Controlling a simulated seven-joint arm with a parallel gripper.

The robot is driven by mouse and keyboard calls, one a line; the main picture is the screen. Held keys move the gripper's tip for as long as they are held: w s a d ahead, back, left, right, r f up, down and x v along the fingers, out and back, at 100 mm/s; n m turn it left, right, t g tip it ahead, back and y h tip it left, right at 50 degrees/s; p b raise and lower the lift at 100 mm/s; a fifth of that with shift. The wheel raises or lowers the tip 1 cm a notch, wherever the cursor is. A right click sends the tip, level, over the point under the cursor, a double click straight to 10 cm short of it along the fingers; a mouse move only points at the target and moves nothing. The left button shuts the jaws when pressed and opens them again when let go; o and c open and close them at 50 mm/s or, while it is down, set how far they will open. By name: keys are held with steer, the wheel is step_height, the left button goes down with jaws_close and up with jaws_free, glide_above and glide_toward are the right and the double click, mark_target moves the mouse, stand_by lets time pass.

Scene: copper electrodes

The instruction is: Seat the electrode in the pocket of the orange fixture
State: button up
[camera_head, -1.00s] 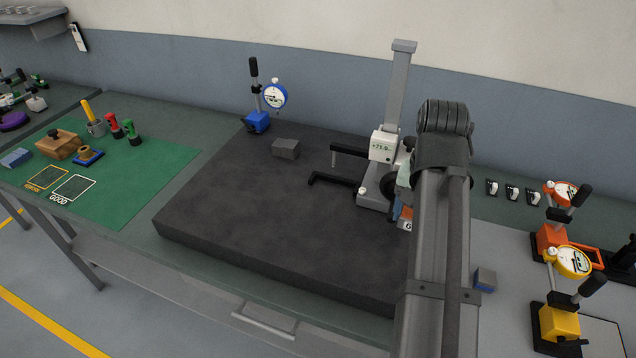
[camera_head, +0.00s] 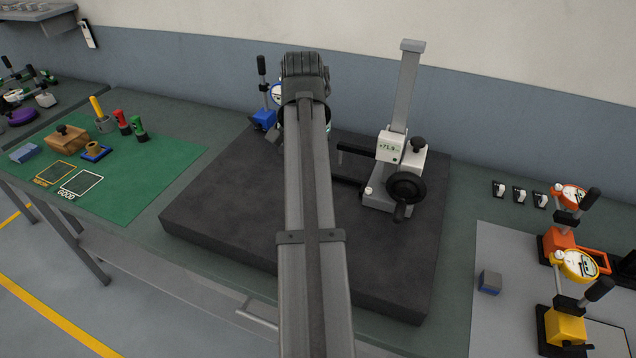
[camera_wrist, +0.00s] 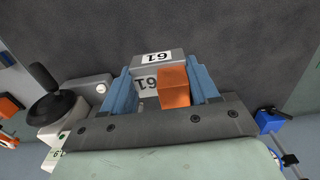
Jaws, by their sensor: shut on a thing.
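In the wrist view my gripper (camera_wrist: 163,88) has its two blue fingers shut on the electrode, an orange-copper block (camera_wrist: 173,87) joined to a grey holder (camera_wrist: 150,66). In the head view my arm hides the gripper and the electrode. At the right an orange open frame (camera_head: 594,258), which looks like the orange fixture, stands beside an orange dial-indicator stand (camera_head: 562,241). Its pocket cannot be made out clearly.
The dark granite plate (camera_head: 225,200) bears a height gauge (camera_head: 395,150) with a black handwheel, right of my arm. A blue dial stand (camera_head: 264,118) is behind the arm. A yellow dial stand (camera_head: 567,325) and a small blue-grey block (camera_head: 490,282) are at right. A green mat (camera_head: 135,190) is left.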

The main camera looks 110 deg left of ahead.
steer(key=shift+s+f, duration=0.25)
steer(key=shift+f, duration=4.7)
steer(key=o, duration=1.5)
steer(key=shift+f, duration=0.15)
steer(key=shift+o, duration=0.2)
step_height(320, 180, up, 12)
steer(key=shift+f, duration=0.2)
steer(key=shift+o, duration=0.4)
steer(key=shift+r, duration=0.4)
